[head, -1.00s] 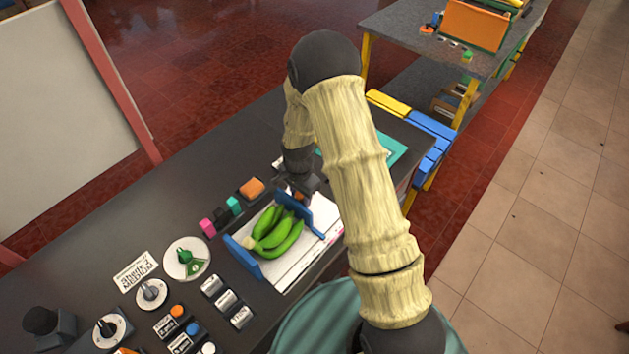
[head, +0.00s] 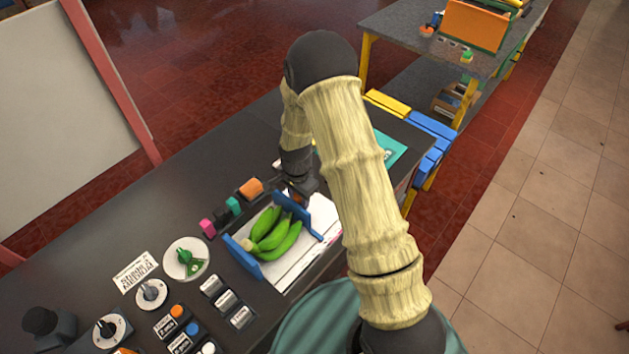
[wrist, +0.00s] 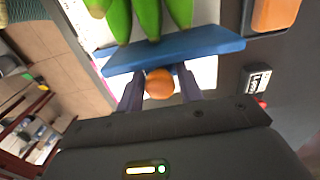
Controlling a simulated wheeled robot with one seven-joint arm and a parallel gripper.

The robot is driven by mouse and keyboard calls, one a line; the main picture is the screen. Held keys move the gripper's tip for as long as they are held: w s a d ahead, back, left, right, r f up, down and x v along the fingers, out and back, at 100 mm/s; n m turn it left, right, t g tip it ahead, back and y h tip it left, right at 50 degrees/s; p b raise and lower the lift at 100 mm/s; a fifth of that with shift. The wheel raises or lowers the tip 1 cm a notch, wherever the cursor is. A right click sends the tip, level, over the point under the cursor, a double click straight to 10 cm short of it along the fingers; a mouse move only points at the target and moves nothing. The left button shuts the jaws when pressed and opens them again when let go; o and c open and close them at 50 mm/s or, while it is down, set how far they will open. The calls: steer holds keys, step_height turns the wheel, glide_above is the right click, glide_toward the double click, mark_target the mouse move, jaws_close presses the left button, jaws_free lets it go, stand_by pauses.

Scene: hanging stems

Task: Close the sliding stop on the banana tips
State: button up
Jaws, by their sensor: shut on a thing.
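The blue sliding stop (head: 297,216) stands upright at the tip end of the green bananas (head: 274,232). In the wrist view the stop (wrist: 175,50) crosses the picture, with the bananas (wrist: 148,17) just beyond it. In the head view my gripper (head: 301,187) is behind the stop, partly hidden by my arm. A fixed blue end plate (head: 242,257) stands at the bananas' other end.
Pink, dark, green and orange blocks (head: 250,188) line the table beside the stop. A white plate (head: 186,259) with a green item, dials and labelled buttons lie to the left. White paper (head: 318,218) lies under the bananas.

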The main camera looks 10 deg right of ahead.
steer(key=o, duration=0.8)
steer(key=shift+a, duration=0.15)
steer(key=shift+c, duration=0.2)
steer(key=shift+r, duration=0.1)
steer(key=shift+r+p, duration=2.7)
steer(key=shift+r, duration=1.2)
steer(key=shift+d+r, duration=0.2)
steer(key=shift+r, duration=0.05)
steer(key=s+d+r+n+t+b, duration=0.1)
steer(key=s+d+r+n+b, duration=0.2)
steer(key=s+r+n, duration=0.2)
steer(key=s+d+r+n+t+b, duration=0.1)
steer(key=s+d+r+n+b, duration=0.2)
steer(key=s+r, duration=0.4)
steer(key=s+d+n, duration=0.1)
steer(key=s+n, duration=0.1)
steer(key=s, duration=0.1)
steer(key=shift+s+r+n+t, duration=0.15)
steer(key=shift+s+n+t, duration=0.15)
steer(key=shift+s+n, duration=0.1)
